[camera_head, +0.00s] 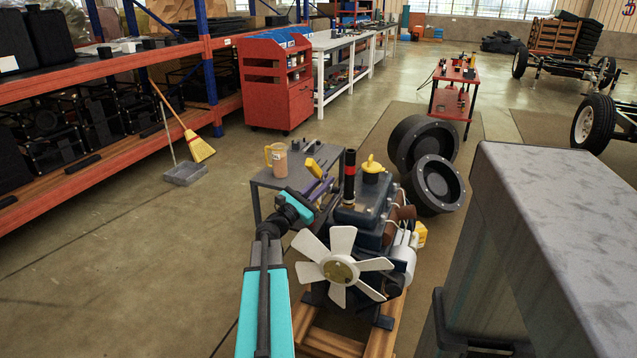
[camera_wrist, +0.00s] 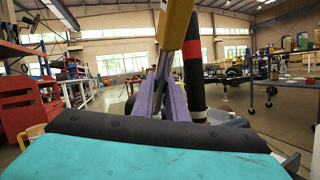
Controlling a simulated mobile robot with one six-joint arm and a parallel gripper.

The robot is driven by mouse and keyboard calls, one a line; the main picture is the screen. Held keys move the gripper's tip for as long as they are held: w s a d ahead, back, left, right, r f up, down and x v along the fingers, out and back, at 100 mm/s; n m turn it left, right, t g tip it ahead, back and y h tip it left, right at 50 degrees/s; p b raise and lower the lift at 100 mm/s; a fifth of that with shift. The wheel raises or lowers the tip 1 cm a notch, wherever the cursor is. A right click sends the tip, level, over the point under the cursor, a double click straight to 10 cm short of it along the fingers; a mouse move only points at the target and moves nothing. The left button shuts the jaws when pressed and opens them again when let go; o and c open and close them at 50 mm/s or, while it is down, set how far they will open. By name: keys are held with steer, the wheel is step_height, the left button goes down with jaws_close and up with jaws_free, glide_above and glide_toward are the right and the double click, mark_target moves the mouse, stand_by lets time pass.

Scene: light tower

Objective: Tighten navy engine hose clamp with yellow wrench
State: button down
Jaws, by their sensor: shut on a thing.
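The navy engine (camera_head: 362,214) with a white fan (camera_head: 340,268) on its front sits on a wooden pallet. My gripper (camera_head: 322,184) has purple fingers and is shut on the yellow wrench (camera_head: 314,167), left of the hose and above the engine's left side. In the wrist view the wrench (camera_wrist: 175,24) points up between the fingers. Its lower end is hidden. I cannot tell whether it touches the hose.
A grey table (camera_head: 266,179) with a yellow-handled jug (camera_head: 279,160) stands behind my arm. A yellow cap (camera_head: 373,165) tops the engine. Large black wheels (camera_head: 436,184) lie behind it. A grey block (camera_head: 560,215) fills the right.

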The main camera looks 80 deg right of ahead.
steer(key=shift+s+r+p, duration=0.35)
steer(key=shift+s+p, duration=0.15)
steer(key=shift+p, duration=0.5)
steer(key=d+t+y+p, duration=0.1)
steer(key=p, duration=0.3)
steer(key=r+n+y+p, duration=0.1)
steer(key=p, duration=0.4)
steer(key=shift+s+d+t, duration=0.15)
steer(key=shift+d+t, duration=0.2)
steer(key=shift+t, duration=0.05)
steer(key=d+y+p, duration=0.1)
steer(key=p, duration=0.4)
steer(key=d+r+n+t+y+p, duration=0.1)
steer(key=p, duration=0.5)
steer(key=shift+s, duration=0.15)
steer(key=d+y+p, duration=0.1)
steer(key=p, duration=0.5)
steer(key=d+n+t+y+p, duration=0.1)
steer(key=y+p, duration=0.1)
steer(key=p, duration=0.4)
steer(key=shift+s+r, duration=0.1)
steer(key=shift+s, duration=0.1)
stand_by(0.6)
steer(key=shift+s+a+f, duration=0.1)
steer(key=shift+s+f, duration=0.1)
steer(key=shift+s, duration=0.15)
stand_by(2.1)
